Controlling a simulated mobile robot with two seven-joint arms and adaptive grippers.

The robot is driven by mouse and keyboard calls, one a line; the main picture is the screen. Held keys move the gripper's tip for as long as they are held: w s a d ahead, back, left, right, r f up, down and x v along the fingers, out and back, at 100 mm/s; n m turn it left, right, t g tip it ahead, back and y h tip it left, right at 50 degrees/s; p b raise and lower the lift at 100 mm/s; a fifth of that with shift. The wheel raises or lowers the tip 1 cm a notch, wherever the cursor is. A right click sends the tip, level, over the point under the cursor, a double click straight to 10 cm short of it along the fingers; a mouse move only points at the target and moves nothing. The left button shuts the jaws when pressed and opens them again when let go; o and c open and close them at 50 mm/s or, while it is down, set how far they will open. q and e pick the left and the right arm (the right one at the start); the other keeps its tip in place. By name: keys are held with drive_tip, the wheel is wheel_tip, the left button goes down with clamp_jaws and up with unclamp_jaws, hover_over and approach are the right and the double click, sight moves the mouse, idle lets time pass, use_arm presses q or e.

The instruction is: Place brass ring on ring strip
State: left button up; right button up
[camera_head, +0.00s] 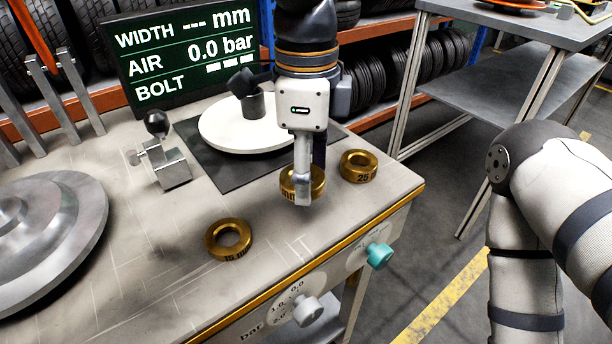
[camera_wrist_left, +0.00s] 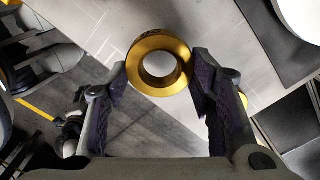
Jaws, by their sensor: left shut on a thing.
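My left gripper (camera_head: 303,190) is over the near right part of the bench, shut on a brass ring (camera_head: 318,181). In the left wrist view the ring (camera_wrist_left: 146,47) sits between the two fingertips (camera_wrist_left: 160,76), its hole facing the camera. Whether it touches the bench is hard to tell. A second brass ring (camera_head: 359,166), marked 25, lies to the right. A third brass ring (camera_head: 229,240), marked 15, lies to the left, nearer the front edge. Faint pale lines (camera_head: 300,246) mark the bench top between that ring and the front edge; I cannot tell whether they are the ring strip.
A round white plate (camera_head: 230,133) on a dark mat (camera_head: 220,176) stands behind the gripper. A clamp-like block with a black knob (camera_head: 170,168) and a large metal disc (camera_head: 45,225) are to the left. A display (camera_head: 185,50) stands behind. Knobs (camera_head: 379,255) stick out in front.

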use_arm(q)
drive_tip(key=shift+w+f, duration=0.45)
drive_tip(key=shift+f, duration=0.7)
drive_tip(key=shift+w+f, duration=0.15)
drive_tip(key=shift+f, duration=0.7)
drive_tip(key=shift+f, duration=0.2)
drive_tip(key=o, duration=1.4)
wheel_tip(320, 180, up, 12)
drive_tip(key=shift+r, duration=0.15)
